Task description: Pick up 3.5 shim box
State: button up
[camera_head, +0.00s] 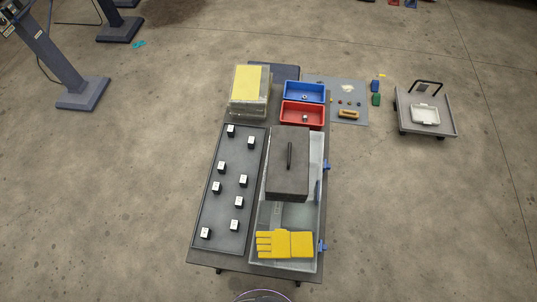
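Several small black boxes with white labels stand apart from each other on a long dark tray (210,211) on the left of the table. The far ones include a box at the tray's far left corner (230,131) and a box right of it (250,141). A middle box (243,181) and another box to its left (216,188) stand nearer. The nearest are a box at the near left (205,233) and a box to its right (235,225). The label print is too small to read, so I cannot tell which is 3.5. My gripper is not in view.
Right of the tray is a clear bin (314,232) with a dark handled lid (288,180) and a yellow glove (285,244). Behind are a clear yellow-topped box (250,84), a blue bin (304,91) and a red bin (302,115). A cart (446,121) stands right. Floor around is open.

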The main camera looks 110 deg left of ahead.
aim_at(234, 226)
jog(key=u, duration=4.1)
jog(key=k+j+z, duration=0.1)
jog(key=j+z, duration=0.25)
jog(key=k+j+z, duration=0.2)
jog(key=j+z, duration=0.15)
jog(key=j, duration=0.15)
jog(key=i, duration=0.15)
